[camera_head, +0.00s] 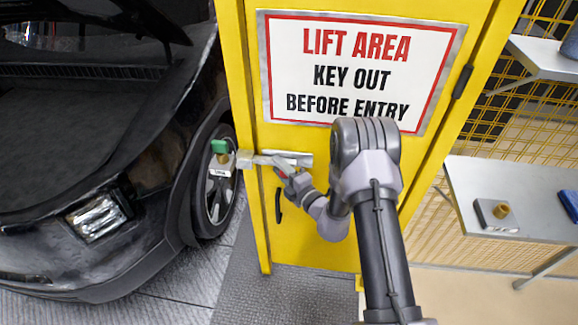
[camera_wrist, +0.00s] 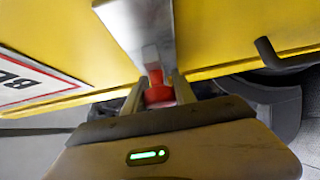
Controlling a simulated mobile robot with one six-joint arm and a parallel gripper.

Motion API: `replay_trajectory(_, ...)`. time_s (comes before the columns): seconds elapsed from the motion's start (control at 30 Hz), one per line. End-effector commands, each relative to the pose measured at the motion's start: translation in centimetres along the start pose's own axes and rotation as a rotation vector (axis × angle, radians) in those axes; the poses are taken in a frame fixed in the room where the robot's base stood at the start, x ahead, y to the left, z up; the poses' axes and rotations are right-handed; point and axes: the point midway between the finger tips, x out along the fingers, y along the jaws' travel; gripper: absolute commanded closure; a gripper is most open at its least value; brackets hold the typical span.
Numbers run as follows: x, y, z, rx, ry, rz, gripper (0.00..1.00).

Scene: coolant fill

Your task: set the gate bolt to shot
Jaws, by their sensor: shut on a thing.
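The yellow gate (camera_head: 262,210) stands upright in front of me and carries a "LIFT AREA" sign (camera_head: 360,65). The gate bolt's metal housing (camera_head: 298,157) is on the gate below the sign, and a grey bar (camera_head: 262,160) runs left from it toward a lock block (camera_head: 244,160) at the gate's left edge. I cannot tell whether the bar enters the block. My gripper (camera_head: 284,172) is at the bolt. In the wrist view, my gripper (camera_wrist: 158,92) is shut on the bolt's red knob (camera_wrist: 157,95), beside the metal housing (camera_wrist: 140,30).
A black handle (camera_head: 278,205) is below the bolt. A black car (camera_head: 90,170) stands close on the left. A grey shelf (camera_head: 470,215) with small items is at right, before yellow mesh.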

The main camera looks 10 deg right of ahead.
Motion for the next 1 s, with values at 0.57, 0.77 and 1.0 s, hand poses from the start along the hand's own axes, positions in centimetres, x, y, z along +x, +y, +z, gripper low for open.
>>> replay_trajectory(0.57,0.1,0.1,-0.1,-0.001,0.004,0.002,0.47)
replay_trajectory(0.77,-1.5,0.1,0.0,0.0,0.003,0.0,0.47)
replay_trajectory(1.0,-8.2,0.1,0.1,0.004,-0.001,-0.001,0.47)
